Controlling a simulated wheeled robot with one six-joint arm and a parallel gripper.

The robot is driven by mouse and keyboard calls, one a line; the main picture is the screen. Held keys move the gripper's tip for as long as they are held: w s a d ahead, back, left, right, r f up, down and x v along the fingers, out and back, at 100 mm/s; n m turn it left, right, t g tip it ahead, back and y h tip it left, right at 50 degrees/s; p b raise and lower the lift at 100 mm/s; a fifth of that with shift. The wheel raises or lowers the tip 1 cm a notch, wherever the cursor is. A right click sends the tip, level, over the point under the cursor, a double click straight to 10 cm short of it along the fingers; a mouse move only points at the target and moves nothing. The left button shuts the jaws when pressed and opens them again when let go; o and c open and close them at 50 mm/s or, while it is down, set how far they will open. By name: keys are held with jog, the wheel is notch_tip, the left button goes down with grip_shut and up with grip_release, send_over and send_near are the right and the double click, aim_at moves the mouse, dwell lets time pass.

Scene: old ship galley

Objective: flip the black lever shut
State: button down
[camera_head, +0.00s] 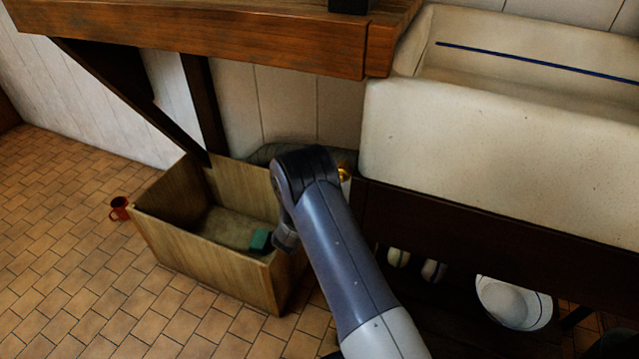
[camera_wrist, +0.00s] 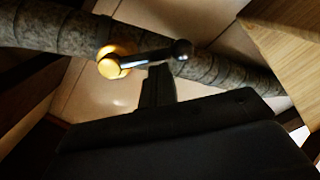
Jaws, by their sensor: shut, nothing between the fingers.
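The black lever (camera_wrist: 150,57) shows in the wrist view. It runs from a round brass valve body (camera_wrist: 114,62) on the left to a dark rounded knob on the right. It lies across the front of a wrapped grey pipe (camera_wrist: 60,33), at a slant to the pipe's line. My gripper (camera_wrist: 159,72) is shut and empty, its fingertips just below the lever's middle; I cannot tell whether they touch it. In the head view a bit of the brass (camera_head: 343,174) shows beside my arm, which hides the lever and gripper there.
A wooden box (camera_head: 200,250) with a green block (camera_head: 260,240) stands on the tiles, a red mug (camera_head: 120,208) beside it. A wooden counter (camera_head: 220,40) and a white sink (camera_head: 490,150) overhang the area. A white bowl (camera_head: 513,302) sits below the sink.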

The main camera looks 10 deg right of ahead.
jog(key=n, duration=0.2)
jog(key=s+d+f+n, duration=0.1)
jog(key=d+f+n, duration=0.1)
jog(key=n, duration=0.1)
jog(key=shift+s+d+n, duration=0.1)
jog(key=shift+s+n, duration=0.1)
jog(key=shift+n, duration=0.1)
jog(key=shift+s+d+f, duration=0.1)
dwell(0.7)
